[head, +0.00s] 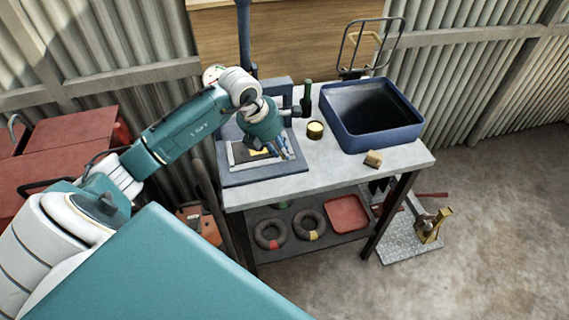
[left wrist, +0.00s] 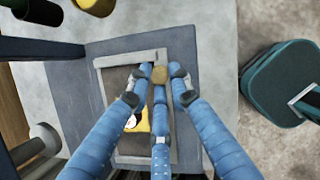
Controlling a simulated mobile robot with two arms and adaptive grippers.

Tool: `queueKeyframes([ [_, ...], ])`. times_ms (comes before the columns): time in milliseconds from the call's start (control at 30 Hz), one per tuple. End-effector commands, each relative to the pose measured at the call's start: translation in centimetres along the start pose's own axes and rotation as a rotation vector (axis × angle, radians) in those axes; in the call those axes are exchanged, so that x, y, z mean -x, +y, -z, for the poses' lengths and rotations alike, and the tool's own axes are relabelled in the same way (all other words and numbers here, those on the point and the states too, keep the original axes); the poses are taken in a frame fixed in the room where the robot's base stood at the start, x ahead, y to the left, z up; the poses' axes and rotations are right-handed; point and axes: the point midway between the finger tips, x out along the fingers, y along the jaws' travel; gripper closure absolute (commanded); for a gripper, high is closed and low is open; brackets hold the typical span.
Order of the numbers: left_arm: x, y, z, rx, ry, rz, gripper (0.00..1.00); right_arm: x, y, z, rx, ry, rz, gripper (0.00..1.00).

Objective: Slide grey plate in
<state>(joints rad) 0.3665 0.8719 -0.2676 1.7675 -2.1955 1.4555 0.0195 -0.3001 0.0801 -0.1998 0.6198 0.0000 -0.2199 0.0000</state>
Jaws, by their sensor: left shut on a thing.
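A flat grey plate (head: 238,154) with a pale border lies on the dark blue-grey base (head: 265,175) of a press-like stand on the workbench. In the left wrist view the plate's grey border (left wrist: 110,62) surrounds a brown inner area and a yellow patch (left wrist: 138,122), partly hidden by my fingers. My left gripper (head: 277,152) is low over the plate's right side. In the left wrist view, my left gripper (left wrist: 158,78) has its blue fingers closed around a small tan block (left wrist: 160,74) at the plate's edge. Whether the block is fixed to the plate I cannot tell. My right gripper is out of view.
A blue bin (head: 372,115) stands at the back right of the workbench (head: 330,170). The bench's front right is mostly clear.

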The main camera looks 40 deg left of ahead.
Motion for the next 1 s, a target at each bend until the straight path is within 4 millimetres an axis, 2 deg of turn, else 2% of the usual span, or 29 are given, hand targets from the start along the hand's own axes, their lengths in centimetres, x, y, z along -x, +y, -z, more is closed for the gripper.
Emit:
queueKeyframes([
  [33, -0.6, 1.6, -0.4, 0.004, -0.004, -0.011, 1.0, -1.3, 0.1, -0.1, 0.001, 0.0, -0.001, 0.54],
  [100, -0.7, 2.9, -0.9, 0.004, -0.004, -0.01, 1.0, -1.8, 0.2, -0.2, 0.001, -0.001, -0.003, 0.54],
  [267, -0.7, 4.5, -1.6, 0.002, -0.003, -0.006, 1.0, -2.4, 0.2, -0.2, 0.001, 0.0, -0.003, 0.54],
  [567, -0.6, 4.6, -1.6, 0.001, 0.0, -0.003, 1.0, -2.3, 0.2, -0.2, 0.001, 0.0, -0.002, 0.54],
  [600, -0.6, 4.6, -1.6, 0.001, 0.0, -0.003, 0.79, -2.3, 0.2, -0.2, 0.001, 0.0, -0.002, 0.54],
  [633, -0.6, 4.6, -1.6, 0.001, 0.001, -0.003, 0.73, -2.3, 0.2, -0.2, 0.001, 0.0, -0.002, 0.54],
  [1000, -0.2, 4.6, -1.7, 0.001, -0.002, -0.004, 0.72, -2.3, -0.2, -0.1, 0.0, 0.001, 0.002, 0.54],
])
